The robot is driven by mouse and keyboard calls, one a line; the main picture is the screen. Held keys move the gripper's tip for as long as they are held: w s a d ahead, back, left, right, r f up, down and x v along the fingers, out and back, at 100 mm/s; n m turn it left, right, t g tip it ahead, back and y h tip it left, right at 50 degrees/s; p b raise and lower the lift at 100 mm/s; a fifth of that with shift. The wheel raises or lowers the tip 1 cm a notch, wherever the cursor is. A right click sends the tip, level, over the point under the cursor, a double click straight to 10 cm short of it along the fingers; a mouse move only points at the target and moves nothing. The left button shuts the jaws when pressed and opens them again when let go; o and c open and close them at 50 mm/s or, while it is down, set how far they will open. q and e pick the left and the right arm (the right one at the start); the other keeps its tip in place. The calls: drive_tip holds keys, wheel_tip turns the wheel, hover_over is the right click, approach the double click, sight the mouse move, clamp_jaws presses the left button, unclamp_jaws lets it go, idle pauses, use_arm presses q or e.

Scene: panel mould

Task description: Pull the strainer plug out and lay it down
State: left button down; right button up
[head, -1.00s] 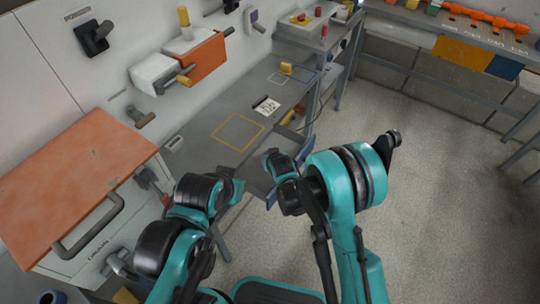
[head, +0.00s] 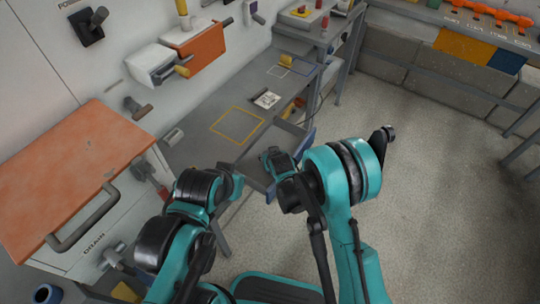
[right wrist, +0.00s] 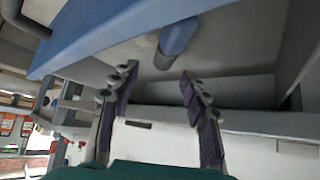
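I cannot pick out the strainer plug for certain. A grey fitting (head: 113,256) sits low on the white cabinet beside the printed word DRAIN. In the right wrist view, my right gripper (right wrist: 158,72) is open, with its two dark fingers apart and nothing between the tips. A short blue-and-grey rounded piece (right wrist: 177,38) lies just beyond the tips; I cannot tell what it is. In the head view, my right gripper (head: 273,160) is at the open drawer under the bench. My left gripper (head: 230,180) is left of it, and its fingers are not clear.
The open drawer has a blue front (head: 306,143). The grey bench (head: 200,150) bears a yellow outlined square (head: 237,124), bare inside, and a white printed card (head: 266,99). An orange panel (head: 70,180) with a grey handle tops the cabinet. The floor at right is clear.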

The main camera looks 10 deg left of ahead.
drive_tip(key=shift+r, duration=0.1)
drive_tip(key=v, duration=1.2)
drive_tip(key=s+d+r+m+h, duration=0.1)
drive_tip(key=s+d+r, duration=0.1)
drive_tip(key=d+r, duration=0.5)
drive_tip(key=s+d+r+m+h, duration=0.15)
drive_tip(key=d+r, duration=0.25)
drive_tip(key=d, duration=0.6)
drive_tip(key=s+d+r+m+g+h, duration=0.1)
drive_tip(key=s+d+r+m, duration=0.1)
drive_tip(key=s+d, duration=1)
drive_tip(key=s+r, duration=0.1)
drive_tip(key=s, duration=0.1)
drive_tip(key=shift+s+d, duration=0.2)
drive_tip(key=shift+s, duration=0.05)
